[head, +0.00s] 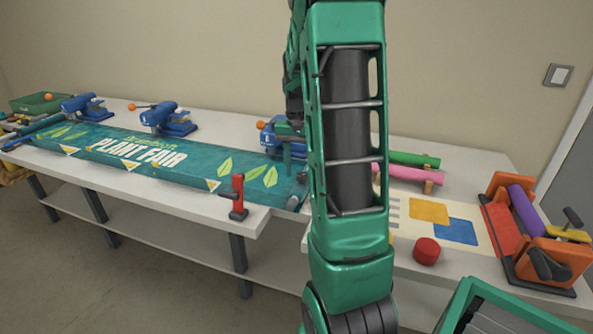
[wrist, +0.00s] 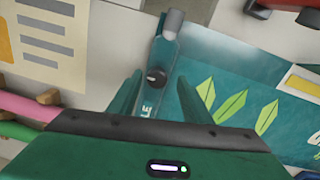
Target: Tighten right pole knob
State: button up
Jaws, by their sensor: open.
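The teal PLANT FAIR banner (head: 140,150) lies along the long table. A small dark round knob (wrist: 156,77) sits on the pole's upper face. My gripper (wrist: 156,97) is open, with one green finger on each side of the pole and the knob between them, apart from both as far as I can tell. In the head view my gripper (head: 288,155) is partly hidden by my arm.
Blue presses (head: 168,117) with orange knobs stand along the banner's back edge; one (head: 272,135) is close to my gripper. A red clamp (head: 238,195) stands at the front edge. Pink (head: 398,173) and green rolls (head: 415,159), a red cylinder (head: 426,251) and an orange roller machine (head: 535,225) are right.

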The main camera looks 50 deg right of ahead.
notch_tip(320, 180, up, 10)
jog(key=shift+w+a, duration=0.2)
jog(key=shift+w, duration=0.15)
dwell(0.4)
jog(key=s+a+f+n, duration=0.2)
jog(key=s+a+f, duration=0.1)
jog(key=s+a, duration=0.6)
jog(key=s+a+f+n, duration=0.3)
jog(key=s+a, duration=0.7)
jog(key=s, duration=0.2)
jog(key=shift+s+a+f, duration=0.2)
jog(key=shift+s+a, duration=0.05)
jog(key=shift+s, duration=0.15)
